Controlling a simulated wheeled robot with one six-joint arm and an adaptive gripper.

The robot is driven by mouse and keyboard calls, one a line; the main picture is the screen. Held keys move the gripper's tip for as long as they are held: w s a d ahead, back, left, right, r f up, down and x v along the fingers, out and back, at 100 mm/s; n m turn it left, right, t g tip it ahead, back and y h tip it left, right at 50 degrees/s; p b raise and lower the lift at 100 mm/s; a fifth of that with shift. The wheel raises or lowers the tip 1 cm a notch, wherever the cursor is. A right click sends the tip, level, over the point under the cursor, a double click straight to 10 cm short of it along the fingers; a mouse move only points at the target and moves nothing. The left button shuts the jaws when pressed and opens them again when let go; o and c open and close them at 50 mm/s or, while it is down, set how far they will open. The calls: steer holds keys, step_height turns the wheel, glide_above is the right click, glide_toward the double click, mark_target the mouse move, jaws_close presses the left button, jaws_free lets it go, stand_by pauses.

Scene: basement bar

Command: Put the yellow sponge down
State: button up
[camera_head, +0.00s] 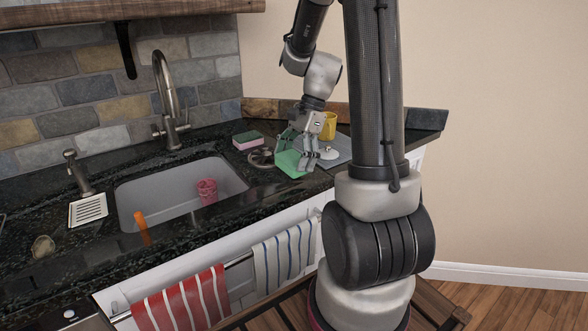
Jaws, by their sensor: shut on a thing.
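My gripper (308,162) points down over the counter's right part, right of the sink. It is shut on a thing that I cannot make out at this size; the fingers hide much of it. A green object (290,163) with a flat lower part and a raised part behind it shows right at the fingers. I cannot tell whether it is held or stands beside them. No yellow sponge can be clearly seen. A sponge with a green top and pink side (248,141) lies on the counter left of my gripper.
The sink (150,192) holds a pink cup (207,190) and an orange object (142,226). A round metal item (261,158) lies left of the gripper. A yellow mug (328,126) stands behind it, near a grey mat (342,147). The faucet (168,100) rises behind the sink.

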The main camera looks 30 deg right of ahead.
steer(key=shift+f, duration=1.65)
steer(key=shift+f, duration=0.15)
steer(key=o, duration=1.1)
steer(key=shift+c, duration=0.2)
steer(key=v, duration=1.2)
steer(key=s+a+r+n+t+h, duration=0.2)
steer(key=s+a+r+n, duration=0.1)
steer(key=s+n, duration=0.5)
steer(key=s+a+r+n+t+h, duration=0.2)
steer(key=s+a+r+n, duration=0.2)
steer(key=s+n, duration=0.4)
steer(key=shift+s+a+n+t+h, duration=0.35)
steer(key=shift+a+n, duration=0.3)
steer(key=shift+n, duration=0.15)
